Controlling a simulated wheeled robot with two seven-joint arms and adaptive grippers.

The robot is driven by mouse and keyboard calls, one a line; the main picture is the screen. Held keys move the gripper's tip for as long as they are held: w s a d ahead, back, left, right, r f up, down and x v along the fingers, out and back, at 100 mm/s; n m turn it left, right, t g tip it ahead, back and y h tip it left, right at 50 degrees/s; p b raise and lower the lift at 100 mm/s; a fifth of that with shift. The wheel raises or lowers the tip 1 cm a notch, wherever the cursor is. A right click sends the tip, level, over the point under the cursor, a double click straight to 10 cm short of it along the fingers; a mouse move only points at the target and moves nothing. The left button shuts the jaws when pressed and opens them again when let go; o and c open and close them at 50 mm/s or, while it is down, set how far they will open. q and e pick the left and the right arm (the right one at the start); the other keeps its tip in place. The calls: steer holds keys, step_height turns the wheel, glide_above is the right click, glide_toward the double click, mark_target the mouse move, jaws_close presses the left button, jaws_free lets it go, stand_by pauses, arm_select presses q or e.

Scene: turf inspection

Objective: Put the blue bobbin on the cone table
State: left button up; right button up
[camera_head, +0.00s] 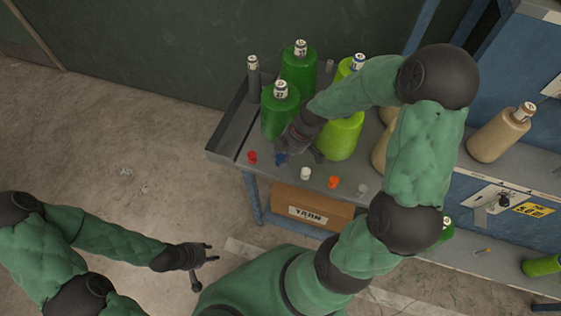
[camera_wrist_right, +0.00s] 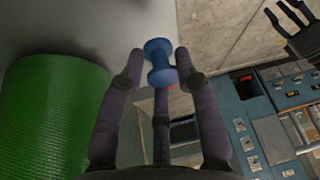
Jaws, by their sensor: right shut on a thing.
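The blue bobbin (camera_head: 282,159) is between the fingers of my right gripper (camera_head: 290,152), over the front left part of the grey cone table (camera_head: 229,143). In the right wrist view the blue bobbin (camera_wrist_right: 160,62) sits between the fingertips of my right gripper (camera_wrist_right: 157,68), which is shut on it. I cannot tell from these views whether the bobbin touches the tabletop. My left gripper (camera_head: 211,252) is open and empty, away from the table at the lower left.
Green cones (camera_head: 280,112) stand behind my right gripper, with a lime cone (camera_head: 340,138) to its right. A red bobbin (camera_head: 252,157), a white bobbin (camera_head: 305,174) and an orange bobbin (camera_head: 334,182) line the front edge. A yarn box (camera_head: 309,207) sits below.

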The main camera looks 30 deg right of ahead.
mark_target(281, 160)
steer(key=shift+w+a+f, duration=0.1)
steer(key=shift+w+f, duration=0.05)
steer(key=shift+f, duration=0.15)
steer(key=f+b, duration=0.1)
steer(key=f, duration=0.2)
steer(key=shift+w+a+f+b, duration=0.1)
steer(key=shift+w+f+b, duration=0.1)
steer(key=shift+f+b, duration=0.15)
steer(key=shift+r, duration=0.15)
steer(key=o, duration=1)
steer(key=shift+c, duration=0.2)
steer(key=shift+r, duration=0.2)
steer(key=p+v, duration=0.3)
steer(key=v, duration=0.8)
steer(key=shift+r+p, duration=0.3)
